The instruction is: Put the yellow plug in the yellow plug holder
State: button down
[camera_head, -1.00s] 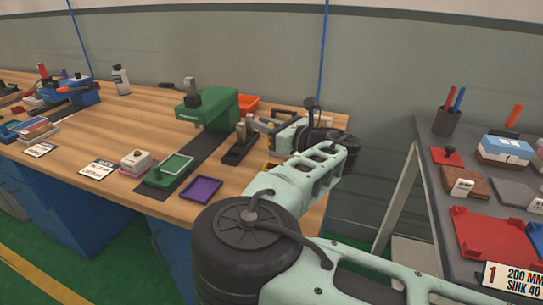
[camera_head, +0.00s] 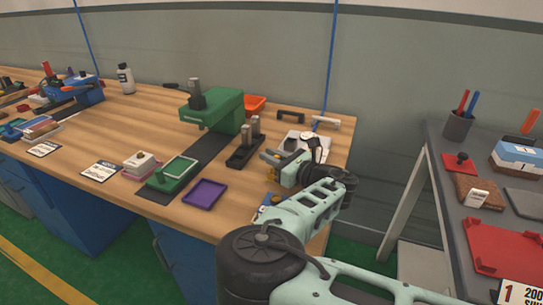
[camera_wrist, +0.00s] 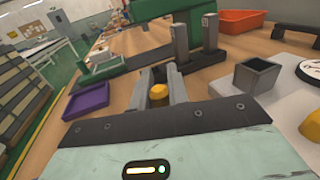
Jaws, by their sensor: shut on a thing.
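My gripper (camera_wrist: 158,88) is shut on a small yellow piece, the yellow plug (camera_wrist: 158,92), whose rounded top shows between the two grey fingers in the wrist view. In the head view my gripper (camera_head: 272,159) is over the right part of the wooden bench, right of a black block with two grey posts (camera_head: 243,153). A yellow bit (camera_head: 271,175) shows just below the fingers there. Another yellow piece (camera_wrist: 308,121) lies on a white plate at the right edge of the wrist view, partly cut off. I cannot tell which thing is the yellow plug holder.
A purple tray (camera_head: 205,193) and a green tray (camera_head: 173,174) lie left of my gripper. A green machine (camera_head: 213,109) and an orange bin (camera_head: 255,105) stand behind. A dark open box (camera_wrist: 257,76) is on the white plate. A grey table (camera_head: 450,150) stands at right.

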jog(key=c, duration=1.8)
grip_release()
jog(key=shift+f, duration=0.15)
jog(key=o, duration=0.4)
jog(key=shift+o, duration=0.2)
jog(key=shift+r, duration=0.25)
jog(key=b+v, duration=0.1)
jog(key=v, duration=1.1)
jog(key=shift+s+f, duration=0.1)
